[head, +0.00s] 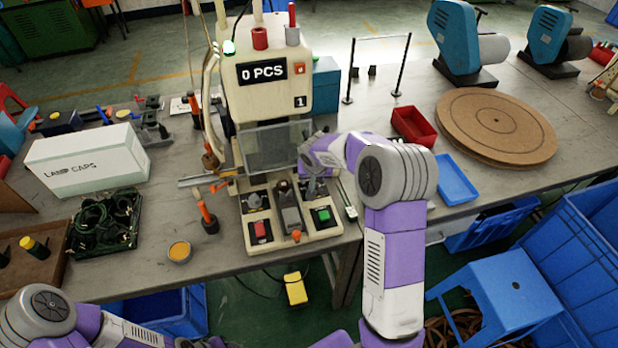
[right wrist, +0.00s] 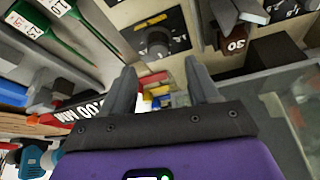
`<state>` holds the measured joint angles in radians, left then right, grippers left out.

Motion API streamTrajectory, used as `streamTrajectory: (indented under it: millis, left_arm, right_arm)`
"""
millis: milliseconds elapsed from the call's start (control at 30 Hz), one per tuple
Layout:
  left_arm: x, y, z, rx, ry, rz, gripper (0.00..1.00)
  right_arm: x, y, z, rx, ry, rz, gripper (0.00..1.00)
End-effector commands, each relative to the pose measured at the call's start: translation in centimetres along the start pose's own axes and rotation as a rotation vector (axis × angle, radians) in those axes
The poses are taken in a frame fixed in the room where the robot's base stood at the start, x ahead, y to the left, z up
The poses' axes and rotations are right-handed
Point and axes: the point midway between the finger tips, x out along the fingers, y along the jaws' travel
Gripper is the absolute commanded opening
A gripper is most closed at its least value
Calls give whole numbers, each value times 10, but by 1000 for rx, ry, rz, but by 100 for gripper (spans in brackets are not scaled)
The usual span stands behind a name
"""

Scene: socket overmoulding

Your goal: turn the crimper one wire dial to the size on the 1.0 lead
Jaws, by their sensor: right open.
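Crimper one (head: 268,95) is the cream machine marked 1, with a display reading 0 PCS. Its base has a dark knob at the left (head: 254,201) and another at the right (head: 316,187). In the right wrist view a dark round dial (right wrist: 157,44) sits on a black scale plate; its setting is too blurred to read. My right gripper (right wrist: 160,75) is open and empty, with the dial just beyond its fingertips and apart from them. My left gripper is out of view.
A clear guard (head: 272,147) stands above the crimper base. Red (head: 259,230) and green (head: 323,215) buttons are at its front. A red tray (head: 414,126) and a blue tray (head: 456,179) lie to the right. A lamp caps box (head: 88,160) is at the left.

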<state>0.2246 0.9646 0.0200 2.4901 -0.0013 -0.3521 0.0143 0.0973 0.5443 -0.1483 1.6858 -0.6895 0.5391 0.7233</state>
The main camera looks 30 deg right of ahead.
Motion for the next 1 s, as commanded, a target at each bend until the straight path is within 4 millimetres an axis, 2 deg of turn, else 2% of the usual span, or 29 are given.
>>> streamTrajectory:
  millis: [200, 333, 500, 733, 767, 1000]
  left_arm:
    - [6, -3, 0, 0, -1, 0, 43]
    - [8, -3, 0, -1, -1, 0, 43]
    - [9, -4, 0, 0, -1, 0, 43]
    - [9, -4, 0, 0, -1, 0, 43]
    - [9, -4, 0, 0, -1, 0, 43]
    - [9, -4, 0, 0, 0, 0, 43]
  right_arm:
    - [38, 0, 1, 1, -2, 0, 60]
    - [54, 0, 1, -1, -1, -1, 60]
    - [63, 0, 0, 0, 0, -1, 60]
    - [64, 0, 0, 0, 0, -2, 60]
    - [64, 0, 0, 0, 0, -2, 58]
    - [64, 0, 0, 0, 0, -2, 22]
